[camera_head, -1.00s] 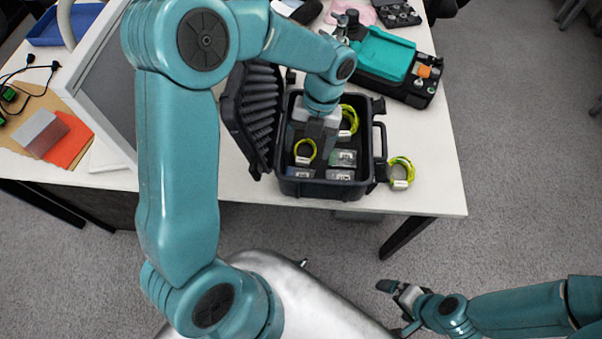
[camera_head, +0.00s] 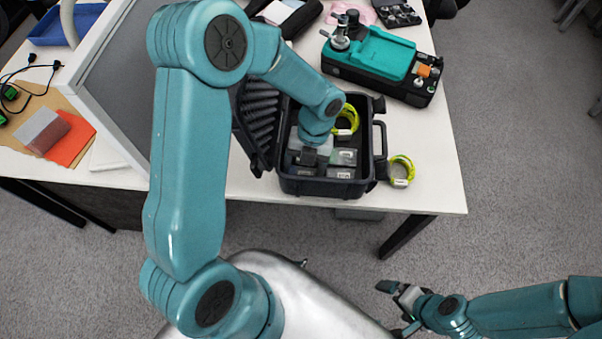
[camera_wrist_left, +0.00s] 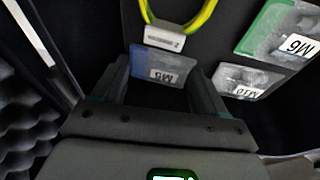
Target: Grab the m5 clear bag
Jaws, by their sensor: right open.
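The M5 clear bag (camera_wrist_left: 160,66), with a blue part and a white M5 label, lies in the black case (camera_head: 330,188). In the left wrist view it is just ahead of and between the fingertips of my left gripper (camera_wrist_left: 162,82). The fingers are apart, and I see no clear grip on the bag. In the head view my left gripper (camera_head: 306,158) is down inside the left part of the case, and the wrist hides much of that area. My right gripper (camera_head: 394,306) is open and empty over the floor at the lower right.
A green M6 bag (camera_wrist_left: 278,32) and an M10 bag (camera_wrist_left: 240,80) lie right of the M5 bag. A yellow-green loop (camera_wrist_left: 182,24) with a white tag is just beyond it. Another loop (camera_head: 401,170) lies outside the case. The foam-lined lid (camera_head: 256,125) stands open at left.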

